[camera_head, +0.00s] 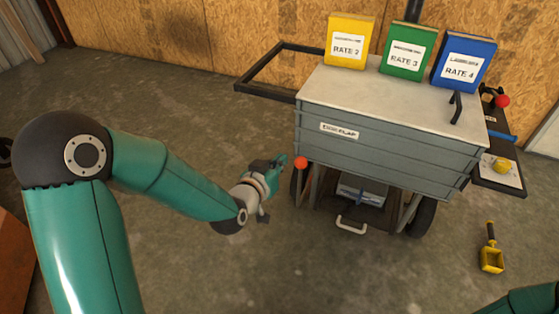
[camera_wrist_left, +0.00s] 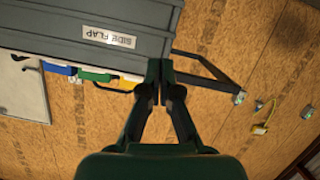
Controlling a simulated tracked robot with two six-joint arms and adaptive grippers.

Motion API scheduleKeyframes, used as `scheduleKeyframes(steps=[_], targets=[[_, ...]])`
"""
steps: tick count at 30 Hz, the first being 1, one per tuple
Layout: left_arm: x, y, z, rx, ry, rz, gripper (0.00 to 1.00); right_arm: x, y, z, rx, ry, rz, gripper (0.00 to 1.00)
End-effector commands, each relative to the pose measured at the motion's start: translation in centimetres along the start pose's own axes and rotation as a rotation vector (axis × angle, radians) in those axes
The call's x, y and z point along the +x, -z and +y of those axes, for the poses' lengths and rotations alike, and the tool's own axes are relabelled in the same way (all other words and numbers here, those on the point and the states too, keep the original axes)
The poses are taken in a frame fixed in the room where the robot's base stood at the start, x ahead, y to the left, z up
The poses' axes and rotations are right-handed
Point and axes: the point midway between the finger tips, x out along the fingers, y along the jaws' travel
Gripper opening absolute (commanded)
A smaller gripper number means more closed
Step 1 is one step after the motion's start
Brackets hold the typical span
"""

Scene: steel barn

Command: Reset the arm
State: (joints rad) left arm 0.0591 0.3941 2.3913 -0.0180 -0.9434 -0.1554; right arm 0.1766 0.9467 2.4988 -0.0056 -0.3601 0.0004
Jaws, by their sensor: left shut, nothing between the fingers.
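My left arm reaches in from the left in the head view. Its gripper (camera_head: 279,161) is beside the cart's front left corner, close to an orange ball knob (camera_head: 301,162); I cannot tell whether they touch. In the left wrist view the fingers (camera_wrist_left: 160,78) are together with nothing between them, and the grey cart (camera_wrist_left: 90,18) with a "SIDE FLAP" label is behind them. The same grey cart (camera_head: 375,150) shows in the head view. A teal piece of my right arm shows at the bottom right; its gripper is out of view.
Yellow (camera_head: 348,42), green (camera_head: 404,50) and blue (camera_head: 464,60) boxes stand on the cart lid. A black handle frame (camera_head: 270,70) sticks out left of the cart. A yellow scoop (camera_head: 491,258) is on the floor at right. The floor left of the cart is clear.

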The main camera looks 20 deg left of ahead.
Motion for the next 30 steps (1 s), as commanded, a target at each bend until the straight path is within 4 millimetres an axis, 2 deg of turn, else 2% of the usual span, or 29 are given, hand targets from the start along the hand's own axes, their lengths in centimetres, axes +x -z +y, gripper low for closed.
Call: scheduleKeyframes(steps=[7,11,14,17,20,21,24,27,30], targets=[[0.0,0.0,-0.1,-0.001,0.002,-0.001,0.0,0.0,0.0,0.0,0.0,0.0,0.0,0.4],[0.4,-2.0,-0.5,-0.005,0.009,-0.04,0.0,0.0,0.0,0.0,0.0,0.0,0.0,0.4],[0.8,-5.8,-0.7,-0.012,0.012,-0.118,0.0,0.0,0.0,0.0,0.0,0.0,0.0,0.4],[0.6,-11.8,-0.7,-0.026,0.01,-0.254,0.0,0.0,0.0,0.0,0.0,0.0,0.0,0.4],[-0.9,-18.9,-0.3,-0.056,0.001,-0.442,0.0,0.0,0.0,0.0,0.0,0.0,0.0,0.4],[-1.9,-21.7,-0.1,-0.07,-0.003,-0.521,0.0,0.0,0.0,0.0,0.0,0.0,0.0,0.4],[-4.7,-27.4,0.7,-0.108,-0.013,-0.703,0.0,0.0,0.0,0.0,0.0,0.0,0.0,0.4],[-7.7,-31.7,1.4,-0.143,-0.021,-0.864,0.0,0.0,0.0,0.0,0.0,0.0,0.0,0.4],[-10.9,-34.9,2.2,-0.176,-0.027,-1.012,0.0,0.0,0.0,0.0,0.0,0.0,0.0,0.4]])
